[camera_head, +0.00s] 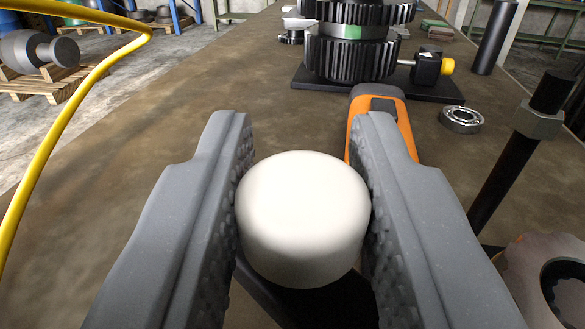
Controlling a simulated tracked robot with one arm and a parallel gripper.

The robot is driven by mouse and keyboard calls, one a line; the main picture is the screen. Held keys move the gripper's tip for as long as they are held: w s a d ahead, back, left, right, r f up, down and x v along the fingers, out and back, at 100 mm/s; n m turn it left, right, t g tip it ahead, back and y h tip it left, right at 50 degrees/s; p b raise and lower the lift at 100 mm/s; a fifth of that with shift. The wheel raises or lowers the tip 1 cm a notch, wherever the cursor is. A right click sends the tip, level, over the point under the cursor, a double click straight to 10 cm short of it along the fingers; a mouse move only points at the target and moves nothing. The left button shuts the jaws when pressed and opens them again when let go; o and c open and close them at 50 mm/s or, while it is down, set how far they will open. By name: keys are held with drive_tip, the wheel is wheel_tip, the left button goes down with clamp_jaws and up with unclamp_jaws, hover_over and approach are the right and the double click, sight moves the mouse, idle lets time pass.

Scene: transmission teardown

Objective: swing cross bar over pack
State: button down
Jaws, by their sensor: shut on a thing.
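My gripper (303,215) is shut on a white round knob (303,215), one grey textured finger on each side of it. A dark bar (290,300) shows below the knob and runs out of the bottom of the picture; most of it is hidden by the knob and fingers. I cannot tell for sure whether it is the cross bar. The gear pack (350,55), with black toothed gears and a green mark, stands ahead on a black base plate (425,92), beyond the knob.
An orange-handled tool (402,120) lies behind the right finger. A bearing ring (461,119) lies to the right. A dark threaded rod with a nut (539,120) stands at right, near a grey toothed ring (520,285). A yellow hose (65,125) curves at left. The table (190,90) is clear at left.

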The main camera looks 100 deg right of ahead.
sight(351, 194)
idle(0.4)
drive_tip(key=c, duration=1.2)
unclamp_jaws()
drive_tip(key=shift+o, duration=0.2)
drive_tip(key=shift+r, duration=0.6)
wheel_tip(351, 194, up, 2)
drive_tip(key=shift+r+b, duration=0.15)
drive_tip(key=shift+b, duration=0.5)
drive_tip(key=shift+s+a, duration=0.3)
drive_tip(key=shift+s, duration=0.15)
drive_tip(key=s+a+b, duration=0.1)
drive_tip(key=s+a, duration=0.3)
drive_tip(key=s, duration=0.2)
drive_tip(key=s+a+r+b, duration=0.1)
drive_tip(key=s+a, duration=0.3)
drive_tip(key=s, duration=0.2)
drive_tip(key=shift+s+r, duration=0.15)
drive_tip(key=shift+s, duration=0.1)
drive_tip(key=shift+a, duration=0.1)
